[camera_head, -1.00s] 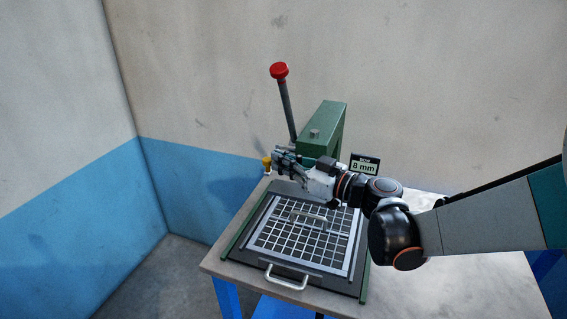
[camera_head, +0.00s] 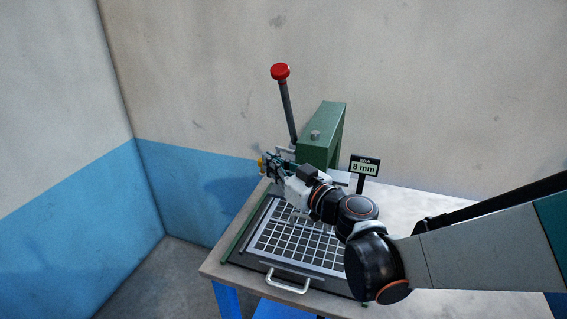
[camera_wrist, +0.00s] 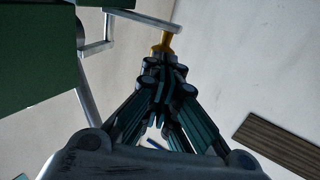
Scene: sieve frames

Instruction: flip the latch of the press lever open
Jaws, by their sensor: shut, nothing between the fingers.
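The press lever (camera_head: 288,110) is a grey rod with a red knob (camera_head: 280,72), leaning up beside the green press frame (camera_head: 318,148). The latch's yellow end (camera_head: 261,163) shows at the left of the press, largely covered by my gripper (camera_head: 267,170). In the wrist view the yellow piece (camera_wrist: 164,42) lies just beyond my closed fingertips (camera_wrist: 164,70), at the end of a thin grey bar (camera_wrist: 135,15). The fingers are shut with nothing between them. They look very close to the yellow piece; I cannot tell if they touch it.
A sieve frame with a white grid (camera_head: 290,248) and a front handle (camera_head: 287,281) lies under my arm on the table (camera_head: 440,240). An "8 mm" sign (camera_head: 364,168) stands to the right of the press. The table's right side is clear.

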